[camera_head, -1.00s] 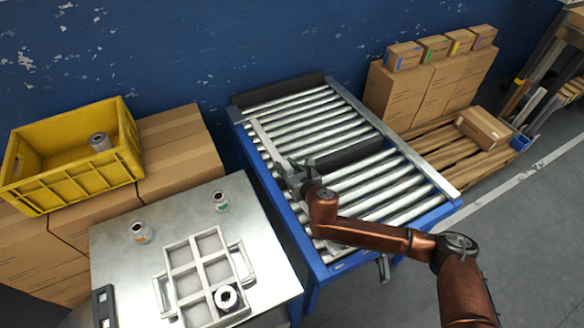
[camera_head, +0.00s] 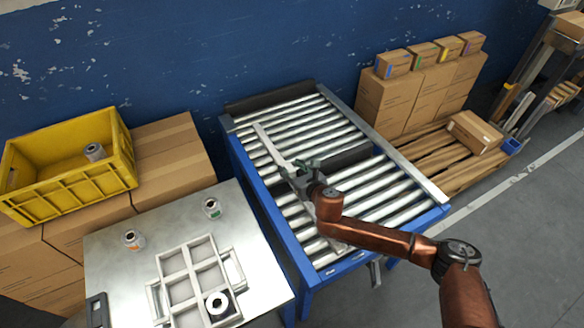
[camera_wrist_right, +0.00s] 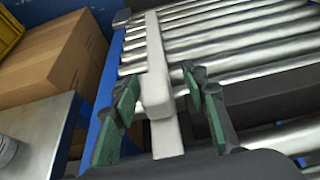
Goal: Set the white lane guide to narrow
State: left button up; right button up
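The white lane guide (camera_head: 268,145) is a pale straight bar lying along the left part of the roller conveyor, set in from the blue left rail. In the right wrist view the guide (camera_wrist_right: 155,50) runs away from me, with a raised pale block (camera_wrist_right: 157,96) on it. My right gripper (camera_head: 305,168) is over the guide's near part. In the wrist view its green-padded fingers (camera_wrist_right: 162,80) are spread either side of the block, with visible gaps. In the head view, the gripper and arm hide part of the guide. My left gripper is not in view.
A dark raised block (camera_head: 345,158) crosses the rollers right of the gripper. A steel table (camera_head: 120,270) with a divided pale tray (camera_head: 190,262) and small cans stands left. A yellow crate (camera_head: 70,190) sits on cartons behind. Cartons on a pallet (camera_head: 425,165) stand right.

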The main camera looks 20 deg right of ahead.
jog(key=shift+a, duration=0.1)
jog(key=v, duration=1.2)
